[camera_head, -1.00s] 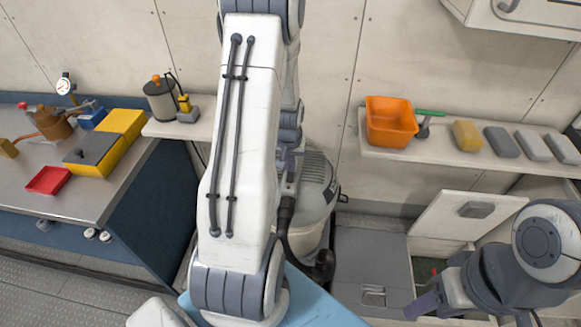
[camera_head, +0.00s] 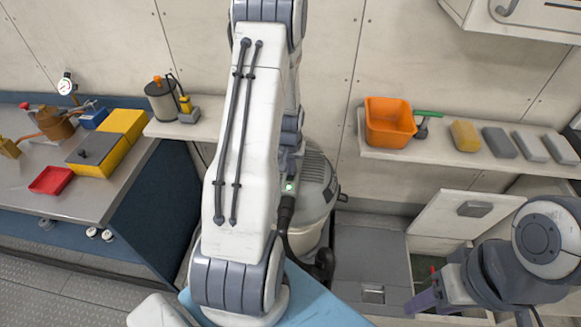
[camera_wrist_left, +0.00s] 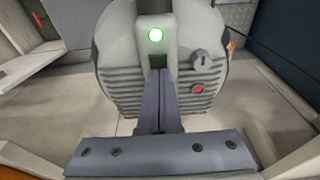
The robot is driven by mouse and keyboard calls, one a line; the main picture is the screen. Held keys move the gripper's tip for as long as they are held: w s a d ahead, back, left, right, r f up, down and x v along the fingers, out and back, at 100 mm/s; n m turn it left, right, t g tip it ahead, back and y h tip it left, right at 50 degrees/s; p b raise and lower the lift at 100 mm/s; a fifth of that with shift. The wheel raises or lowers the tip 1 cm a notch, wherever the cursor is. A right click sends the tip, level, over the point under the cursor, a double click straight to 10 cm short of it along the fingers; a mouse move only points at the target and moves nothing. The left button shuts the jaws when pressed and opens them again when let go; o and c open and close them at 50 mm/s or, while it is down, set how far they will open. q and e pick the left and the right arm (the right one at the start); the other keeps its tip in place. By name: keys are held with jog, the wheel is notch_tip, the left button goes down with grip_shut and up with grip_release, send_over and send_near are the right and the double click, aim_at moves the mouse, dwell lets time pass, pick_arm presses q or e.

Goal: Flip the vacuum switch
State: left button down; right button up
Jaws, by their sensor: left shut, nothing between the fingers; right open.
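The vacuum (camera_head: 318,195) is a grey ribbed canister standing on the floor by the wall, partly hidden behind my left arm. A green light (camera_head: 289,187) glows on it, and the same light (camera_wrist_left: 155,35) shows in the left wrist view. A dark knob (camera_wrist_left: 199,57) and a red button (camera_wrist_left: 197,89) sit to its right. My left gripper (camera_wrist_left: 158,72) is shut and empty, its tips just below the light; I cannot tell whether they touch the vacuum. The switch cannot be made out. My right gripper (camera_head: 422,301) is open, at the lower right.
A metal bench (camera_head: 100,198) with a yellow box (camera_head: 122,124) and a red tray (camera_head: 51,180) is at the left. A shelf (camera_head: 440,150) with an orange bin (camera_head: 389,121) and blocks is at the right. An open hatch lid (camera_head: 465,222) stands below it.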

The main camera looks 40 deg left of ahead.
pick_arm(q)
jog(key=shift+s, duration=0.15)
jog(key=shift+s+d, duration=0.4)
jog(key=shift+s, duration=0.15)
jog(key=shift+r+p, duration=0.45)
jog(key=shift+r, duration=0.1)
jog(key=r, duration=0.1)
jog(key=r+p, duration=0.2)
jog(key=shift+s+d, duration=0.2)
jog(key=shift+d, duration=0.05)
notch_tip(320, 180, up, 10)
jog(key=s+d, duration=0.1)
jog(key=s, duration=0.1)
jog(key=shift+f+b, duration=0.15)
jog(key=shift+b, duration=0.3)
